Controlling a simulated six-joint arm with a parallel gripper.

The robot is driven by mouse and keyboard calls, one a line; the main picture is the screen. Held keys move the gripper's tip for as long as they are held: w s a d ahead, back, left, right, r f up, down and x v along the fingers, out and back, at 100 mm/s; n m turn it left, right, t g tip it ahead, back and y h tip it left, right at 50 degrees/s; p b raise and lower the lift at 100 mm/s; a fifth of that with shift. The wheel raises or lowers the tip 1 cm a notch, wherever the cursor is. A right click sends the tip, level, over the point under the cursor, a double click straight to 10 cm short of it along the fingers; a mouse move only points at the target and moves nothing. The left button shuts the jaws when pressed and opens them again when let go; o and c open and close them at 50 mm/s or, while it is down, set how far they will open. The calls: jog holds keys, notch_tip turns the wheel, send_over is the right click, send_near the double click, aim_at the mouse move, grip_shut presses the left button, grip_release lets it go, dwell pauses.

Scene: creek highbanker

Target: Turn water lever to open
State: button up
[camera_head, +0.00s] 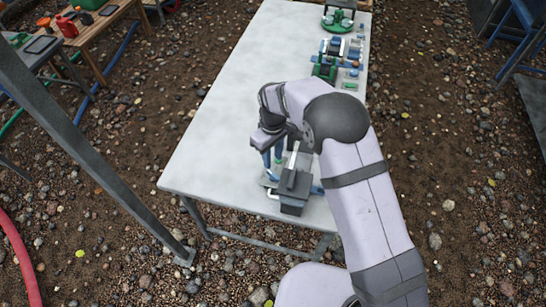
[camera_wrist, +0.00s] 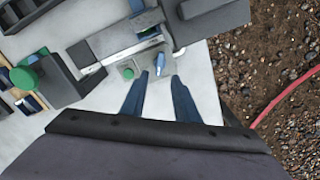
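The water unit (camera_head: 295,185) is a dark grey box with pale metal parts at the near end of the white table. In the wrist view its pale bar (camera_wrist: 130,40) runs across the top. A small blue lever-like piece (camera_wrist: 159,62) sits beside the bar; I take it for the water lever, but its setting is hard to tell. My gripper (camera_wrist: 159,76) has its two blue fingers apart, with the blue piece just beyond the tips and nothing visible between them. In the head view my gripper (camera_head: 273,164) points down beside the unit, partly hidden by my wrist.
A green round knob (camera_wrist: 23,78) and dark blocks (camera_wrist: 88,59) stand further left. The white table (camera_head: 232,110) is bare in its middle; green and blue parts (camera_head: 333,48) stand at its far end.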

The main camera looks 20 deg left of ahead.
aim_at(273, 174)
jog(key=shift+f, duration=0.15)
jog(key=shift+f+b, duration=3)
jog(key=shift+f, duration=1.3)
jog(key=c, duration=0.5)
jog(key=shift+c, duration=0.2)
